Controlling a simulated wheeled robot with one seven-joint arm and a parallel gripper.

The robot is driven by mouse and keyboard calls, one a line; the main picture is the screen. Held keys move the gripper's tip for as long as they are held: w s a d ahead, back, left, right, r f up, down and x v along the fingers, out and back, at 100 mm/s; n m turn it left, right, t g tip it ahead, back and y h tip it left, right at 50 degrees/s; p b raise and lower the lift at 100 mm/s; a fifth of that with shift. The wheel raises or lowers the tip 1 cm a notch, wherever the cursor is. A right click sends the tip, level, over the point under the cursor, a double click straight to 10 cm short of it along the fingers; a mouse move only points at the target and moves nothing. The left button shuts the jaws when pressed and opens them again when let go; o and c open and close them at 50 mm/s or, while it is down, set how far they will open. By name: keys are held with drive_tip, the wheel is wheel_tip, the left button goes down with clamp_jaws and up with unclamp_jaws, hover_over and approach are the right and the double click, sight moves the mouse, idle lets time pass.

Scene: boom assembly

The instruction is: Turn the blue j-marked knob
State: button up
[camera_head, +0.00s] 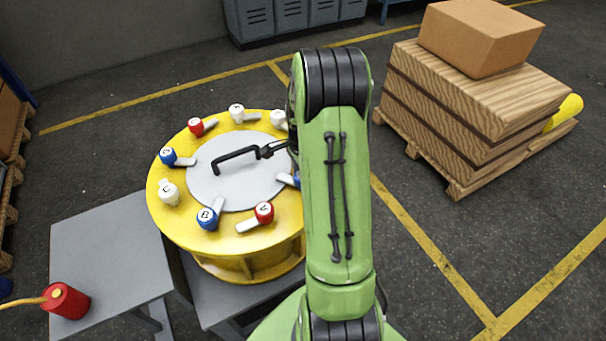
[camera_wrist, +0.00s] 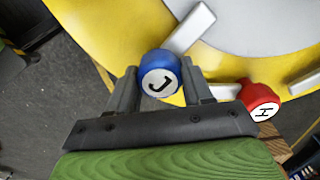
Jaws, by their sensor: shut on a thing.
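The blue J-marked knob (camera_wrist: 159,73) shows in the wrist view on the yellow rim of the round table, with a white lever (camera_wrist: 190,28) extending from it toward the grey centre. My gripper (camera_wrist: 158,84) is shut on this knob, one grey finger on each side. The letter J looks tilted. In the head view my green arm hides the gripper. A blue knob (camera_head: 297,181) is partly covered by the arm there, and its letter cannot be read.
A red H-marked knob (camera_wrist: 259,102) sits close beside my right finger. The yellow round table (camera_head: 165,215) carries several other lettered knobs and a black handle (camera_head: 235,157) at its centre. A pallet stack (camera_head: 470,110) stands at the right.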

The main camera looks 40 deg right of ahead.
drive_tip(key=o, duration=1)
wheel_tip(320, 180, up, 16)
drive_tip(key=shift+f+p, duration=0.1)
drive_tip(key=shift+p, duration=0.85)
drive_tip(key=s+a+r+n+t, duration=0.1)
drive_tip(key=s+a+r+n, duration=0.15)
drive_tip(key=a+n, duration=0.2)
drive_tip(key=s+a+r+n+t+h, duration=0.1)
drive_tip(key=s+a+r+n, duration=0.15)
drive_tip(key=a, duration=0.35)
drive_tip(key=s+a+r+n+t, duration=0.1)
drive_tip(key=a+r+n, duration=0.2)
drive_tip(key=a+n, duration=0.25)
drive_tip(key=s+a+n+t, duration=0.1)
drive_tip(key=s+a+n, duration=0.1)
drive_tip(key=s+n, duration=0.1)
drive_tip(key=s+a+n, duration=0.3)
drive_tip(key=s+a+f+n+t+y, duration=0.1)
drive_tip(key=s+a+n, duration=0.1)
drive_tip(key=s+n, duration=0.1)
drive_tip(key=shift+a+f+t, duration=0.1)
drive_tip(key=shift+a+t, duration=0.15)
drive_tip(key=shift+t, duration=0.05)
